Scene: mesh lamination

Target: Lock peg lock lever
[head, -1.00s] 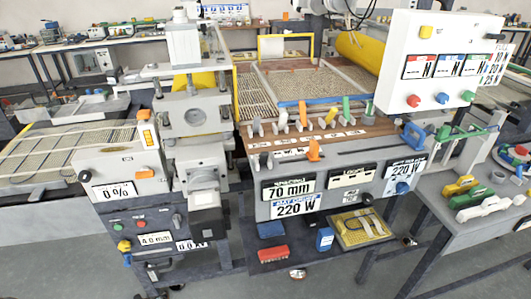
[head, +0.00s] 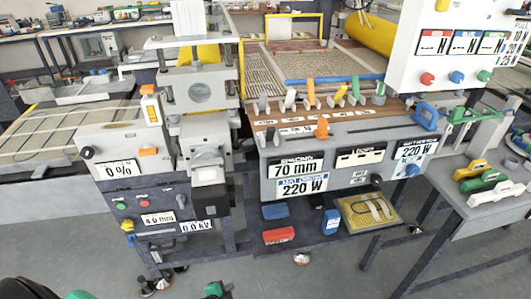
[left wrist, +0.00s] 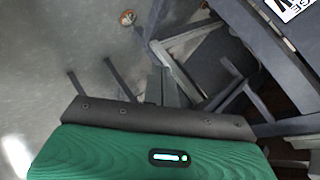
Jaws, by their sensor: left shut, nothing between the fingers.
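No lever is plainly marked as the peg lock lever, so I cannot tell which one it is. A row of small levers stands on the wooden strip of the machine in the head view: white (head: 290,97), orange (head: 311,92), yellow (head: 340,95) and green (head: 356,88), with grey ones at the ends. A separate orange lever (head: 321,128) stands upright at the slotted front panel. My left gripper (left wrist: 165,86) is shut and empty in the left wrist view, over the floor and dark frame bars, apart from any lever. My right gripper is not in view.
A control box with a 0% display (head: 118,170) stands left of the press column (head: 205,95). A white panel with coloured buttons (head: 455,45) overhangs at upper right. Clamps lie on the right table (head: 490,215). The floor (head: 300,280) in front is largely clear.

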